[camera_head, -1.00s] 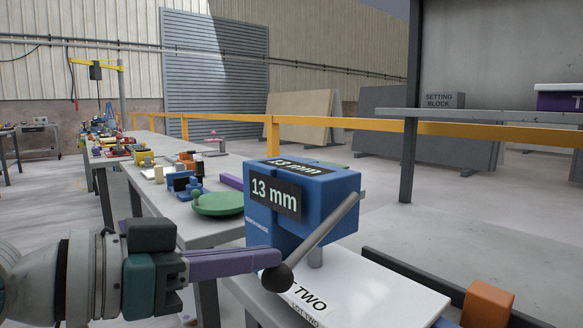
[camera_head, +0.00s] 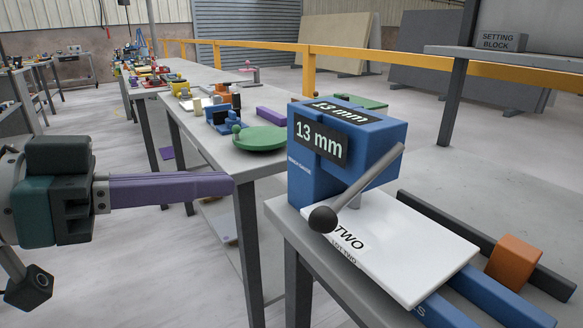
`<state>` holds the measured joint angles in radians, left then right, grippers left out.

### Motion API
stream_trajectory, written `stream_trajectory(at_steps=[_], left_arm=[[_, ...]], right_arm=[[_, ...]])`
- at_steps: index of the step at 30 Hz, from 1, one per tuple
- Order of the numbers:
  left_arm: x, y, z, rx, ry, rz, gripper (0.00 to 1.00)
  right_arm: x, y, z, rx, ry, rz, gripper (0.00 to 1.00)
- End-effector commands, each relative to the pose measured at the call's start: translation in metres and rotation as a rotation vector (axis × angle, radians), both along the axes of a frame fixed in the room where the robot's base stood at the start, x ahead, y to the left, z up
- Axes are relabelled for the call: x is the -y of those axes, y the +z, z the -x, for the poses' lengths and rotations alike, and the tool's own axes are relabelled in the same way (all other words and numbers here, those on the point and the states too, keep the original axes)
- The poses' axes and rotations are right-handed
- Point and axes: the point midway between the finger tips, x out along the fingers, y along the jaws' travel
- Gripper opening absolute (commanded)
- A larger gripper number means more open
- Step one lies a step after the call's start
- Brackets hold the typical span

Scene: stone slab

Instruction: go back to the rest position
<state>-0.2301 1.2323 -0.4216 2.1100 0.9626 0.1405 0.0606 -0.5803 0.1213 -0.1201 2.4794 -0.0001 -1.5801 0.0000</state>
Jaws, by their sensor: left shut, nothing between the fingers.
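My left gripper (camera_head: 228,184) comes in from the left with its purple fingers closed together and nothing between them. It is in the air to the left of the blue block marked "13 mm" (camera_head: 378,130), clear of it. The block has a grey lever with a dark ball knob (camera_head: 323,219) at its lower left. The knob is a short way to the right of my fingertips, with a gap between. My right gripper is out of view.
A white plate marked "TWO" (camera_head: 415,250) lies under the blue block on a near table. An orange block (camera_head: 512,260) and a dark rail (camera_head: 445,228) are to its right. A long table with a green disc (camera_head: 260,139) runs behind. Open floor lies at the left.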

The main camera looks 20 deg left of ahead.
Motion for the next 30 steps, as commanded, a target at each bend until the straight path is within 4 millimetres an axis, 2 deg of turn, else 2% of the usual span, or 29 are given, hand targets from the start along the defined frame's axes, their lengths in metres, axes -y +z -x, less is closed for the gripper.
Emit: stream_trajectory(at_steps=[12,15,17,21,23,26,30], left_arm=[[0.000,0.000,0.000,0.001,0.000,0.001,0.00],[0.006,0.001,0.003,-0.013,-0.006,-0.008,0.00],[0.015,0.000,0.009,-0.039,-0.018,-0.026,0.00],[0.046,-0.002,0.033,-0.149,-0.033,-0.126,0.00],[0.053,-0.002,0.044,-0.214,-0.015,-0.194,0.00],[0.052,-0.004,0.061,-0.333,0.052,-0.307,0.00],[0.035,-0.006,0.086,-0.513,0.171,-0.422,0.00]], right_arm=[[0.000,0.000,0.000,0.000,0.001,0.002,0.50],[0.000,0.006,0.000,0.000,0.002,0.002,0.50],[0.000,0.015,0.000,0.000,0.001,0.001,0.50],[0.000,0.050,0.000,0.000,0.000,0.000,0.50],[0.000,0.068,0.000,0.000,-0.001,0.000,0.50],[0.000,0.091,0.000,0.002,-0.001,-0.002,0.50],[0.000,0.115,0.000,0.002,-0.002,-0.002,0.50]])
